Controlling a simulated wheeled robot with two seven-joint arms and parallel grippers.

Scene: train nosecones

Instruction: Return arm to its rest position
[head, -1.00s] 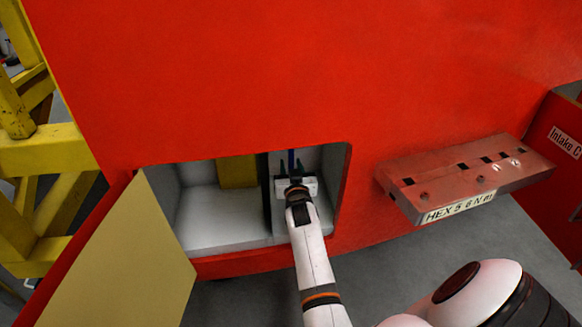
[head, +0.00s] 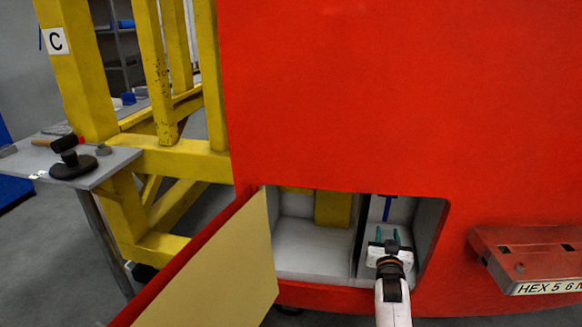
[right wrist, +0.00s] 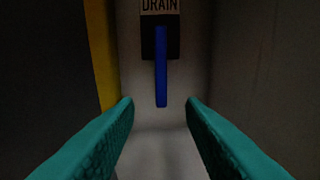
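My right gripper (head: 388,234) is inside the open compartment of the red train nose, in its right section. Its two green fingers are apart with nothing between them. They also show in the right wrist view (right wrist: 160,102). A blue handle (head: 387,208) hangs straight down on the compartment's back wall, ahead of the fingertips and apart from them. In the right wrist view the blue handle (right wrist: 161,68) hangs under a label reading DRAIN (right wrist: 160,6). My left gripper is not in view.
The compartment's door (head: 215,270) stands open at the left. A dark divider and side walls flank my right gripper closely. A red ledge (head: 520,258) juts out at the right. A yellow frame (head: 180,160) and a grey table (head: 110,165) with tools stand at the left.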

